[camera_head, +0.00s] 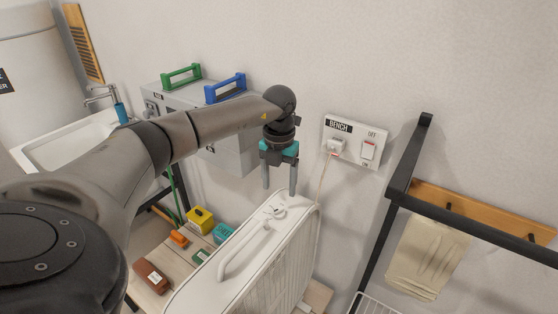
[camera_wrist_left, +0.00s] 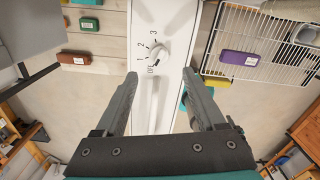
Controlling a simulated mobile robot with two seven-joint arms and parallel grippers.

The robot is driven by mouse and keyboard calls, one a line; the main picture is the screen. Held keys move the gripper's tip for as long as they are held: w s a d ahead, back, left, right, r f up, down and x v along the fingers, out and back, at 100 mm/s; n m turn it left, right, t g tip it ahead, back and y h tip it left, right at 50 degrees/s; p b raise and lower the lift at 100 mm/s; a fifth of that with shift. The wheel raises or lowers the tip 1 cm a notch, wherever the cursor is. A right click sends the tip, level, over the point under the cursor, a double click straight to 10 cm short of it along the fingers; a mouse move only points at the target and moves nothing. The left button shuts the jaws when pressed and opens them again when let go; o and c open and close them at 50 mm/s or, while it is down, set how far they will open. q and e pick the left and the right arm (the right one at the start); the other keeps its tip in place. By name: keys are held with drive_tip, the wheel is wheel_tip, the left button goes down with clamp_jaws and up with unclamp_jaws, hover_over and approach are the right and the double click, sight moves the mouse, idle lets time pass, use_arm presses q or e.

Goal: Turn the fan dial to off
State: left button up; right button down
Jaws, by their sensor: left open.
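The white fan (camera_head: 262,262) stands upright below my left arm, with a handle on its top panel. Its small white dial (camera_head: 277,211) is near the far end of that panel. In the left wrist view the dial (camera_wrist_left: 159,54) sits beside the printed marks OFF, 1, 2 and 3. I cannot tell for sure which mark it points at. My left gripper (camera_head: 280,189) points down above the dial end of the panel, open and empty. In the left wrist view its fingers (camera_wrist_left: 160,74) are spread either side of the panel, apart from the dial. My right gripper is out of view.
A wall socket panel (camera_head: 355,141) marked BENCH holds a plug and a switch. A dark rack (camera_head: 400,180) with a hanging cloth (camera_head: 426,256) stands at the right. A grey box (camera_head: 232,150) and small coloured boxes (camera_head: 200,219) are left of and behind the fan.

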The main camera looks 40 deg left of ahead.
use_arm(q)
wheel_tip(320, 180, up, 8)
drive_tip(key=shift+f, duration=0.25)
drive_tip(key=shift+s+f, duration=0.1)
idle(0.4)
